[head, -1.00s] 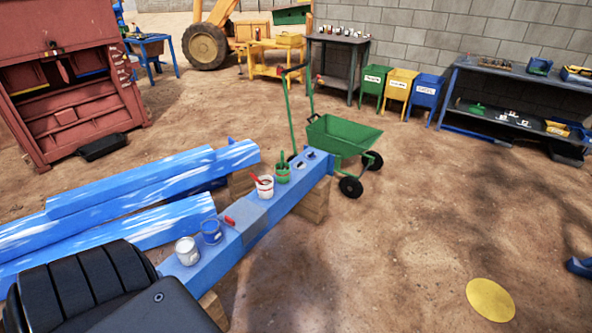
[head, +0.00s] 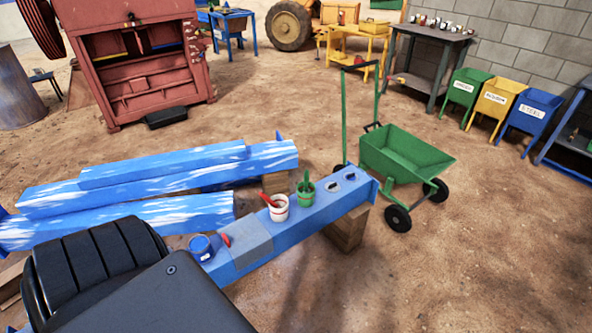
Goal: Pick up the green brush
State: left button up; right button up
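The green brush (head: 306,179) stands upright in a small green pot (head: 304,195), its green handle sticking up above the rim. The pot sits on a long blue beam (head: 318,213), near the beam's far right end. Neither of my grippers is in the head view, so their states do not show.
Beside the green pot stands a white pot (head: 278,208) with a red-handled tool. A blue can (head: 201,248) stands nearer. A green wheelbarrow (head: 403,158) stands just past the beam's end. Blue-white beams (head: 160,175) lie on the left. Open dirt ground is clear at right.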

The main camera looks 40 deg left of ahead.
aim_at(306, 179)
jog(key=u, duration=0.65)
jog(key=i, duration=1.1)
jog(key=u, duration=1.5)
jog(key=i, duration=0.5)
jog(key=u, duration=0.5)
